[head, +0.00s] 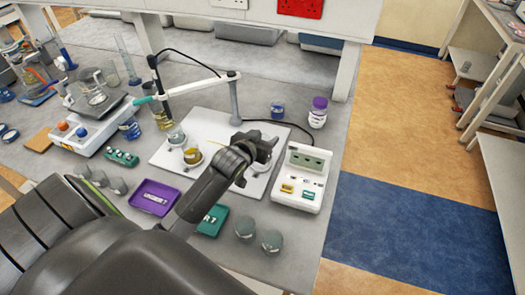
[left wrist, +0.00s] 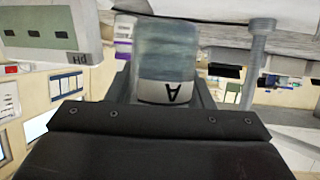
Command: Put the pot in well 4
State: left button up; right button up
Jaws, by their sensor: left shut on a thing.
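My left gripper (head: 262,148) is above the white board (head: 210,130) at the middle of the bench in the head view. It is shut on a clear, greyish pot with a white label marked A, seen in the left wrist view (left wrist: 168,55) between the two fingers. In the head view the gripper and arm largely hide this pot. I cannot pick out well 4 or any well numbers. My right gripper is not in view.
A white instrument (head: 300,190) with a green panel stands right of the gripper. Capped jars (head: 191,154), a purple tray (head: 154,196), a green holder (head: 213,220) and grey-topped pots (head: 271,241) surround the arm. A jointed stand (head: 234,100) rises behind.

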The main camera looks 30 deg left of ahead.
pick_arm(q)
jog(key=shift+f, duration=0.85)
notch_tip(320, 180, down, 2)
jog(key=shift+a+f, duration=0.15)
jog(key=shift+f, duration=0.8)
jog(key=o, duration=1)
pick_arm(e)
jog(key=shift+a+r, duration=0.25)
pick_arm(q)
jog(key=shift+s+r, duration=0.1)
jog(key=shift+r, duration=0.1)
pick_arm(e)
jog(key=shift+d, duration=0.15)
